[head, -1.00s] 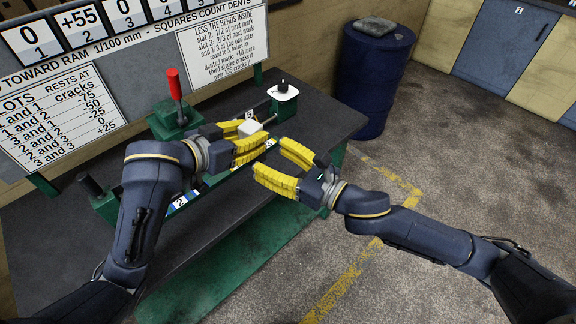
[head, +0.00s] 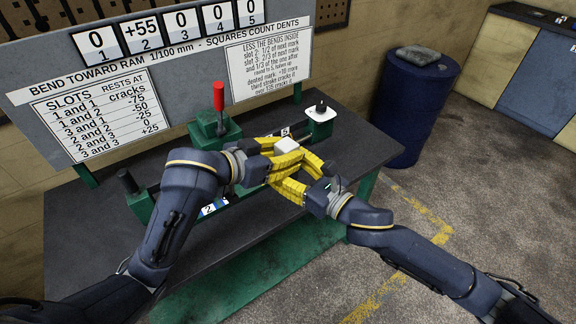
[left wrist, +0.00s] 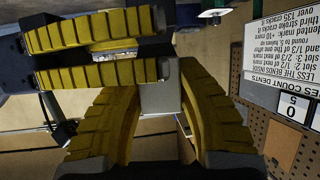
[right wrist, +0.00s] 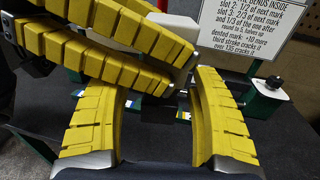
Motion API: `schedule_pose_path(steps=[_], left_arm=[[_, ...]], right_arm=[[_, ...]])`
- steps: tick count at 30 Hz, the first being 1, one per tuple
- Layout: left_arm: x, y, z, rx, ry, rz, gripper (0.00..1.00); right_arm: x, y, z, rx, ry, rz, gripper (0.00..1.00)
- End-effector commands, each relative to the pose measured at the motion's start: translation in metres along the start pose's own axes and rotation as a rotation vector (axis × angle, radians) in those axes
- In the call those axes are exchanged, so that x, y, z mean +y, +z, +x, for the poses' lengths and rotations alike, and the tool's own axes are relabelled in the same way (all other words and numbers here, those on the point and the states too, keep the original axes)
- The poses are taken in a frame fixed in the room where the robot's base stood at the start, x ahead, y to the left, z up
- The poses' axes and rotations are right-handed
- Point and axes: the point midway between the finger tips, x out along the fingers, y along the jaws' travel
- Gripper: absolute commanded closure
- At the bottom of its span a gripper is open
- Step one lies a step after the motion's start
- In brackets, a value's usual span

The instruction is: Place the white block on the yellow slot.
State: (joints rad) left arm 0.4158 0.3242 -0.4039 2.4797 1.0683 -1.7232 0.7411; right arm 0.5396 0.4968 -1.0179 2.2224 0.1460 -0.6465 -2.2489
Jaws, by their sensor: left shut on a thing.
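The white block (head: 288,145) is held at the fingertips of my left gripper (head: 277,150), above the bench. The block also shows between the left fingers in the left wrist view (left wrist: 160,97) and at their tips in the right wrist view (right wrist: 186,62). My right gripper (right wrist: 160,82) is open, its fingers spread just below and beside the left fingers and block. I cannot tell whether they touch. The yellow slot is not clearly seen; the yellow fingers cover much of the marked strip, of which only small coloured patches show.
A green press with a red handle (head: 218,97) stands behind the left gripper. A white-topped fixture with a black knob (head: 320,112) stands to the right. The dark bench (head: 375,150) is clear at its right end. A blue barrel (head: 408,110) stands beyond it.

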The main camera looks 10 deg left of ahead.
Motion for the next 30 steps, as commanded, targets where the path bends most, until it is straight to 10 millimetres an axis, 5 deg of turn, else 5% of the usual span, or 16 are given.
schedule_pose_path(steps=[15, 18, 19, 24, 30], left_arm=[[0.0001, -0.0014, -0.0004, 0.004, 0.000, 0.000, 1.00], [0.0003, -0.0015, -0.0003, 0.004, 0.001, 0.000, 1.00], [0.0004, -0.0015, -0.0003, 0.004, 0.001, 0.000, 0.63], [0.0003, -0.0010, -0.0002, 0.003, 0.001, 0.000, 0.43], [0.0001, -0.0004, -0.0001, 0.001, 0.000, 0.000, 0.42]], right_arm=[[0.0011, -0.0002, -0.0002, 0.000, 0.002, 0.002, 0.99], [0.0015, -0.0002, -0.0002, 0.000, 0.003, 0.002, 1.00], [0.0017, 0.0018, -0.0001, -0.004, 0.004, 0.001, 1.00], [0.0012, 0.0018, -0.0001, -0.004, 0.003, 0.001, 1.00], [0.0005, 0.0019, -0.0001, -0.004, 0.002, 0.000, 1.00]])
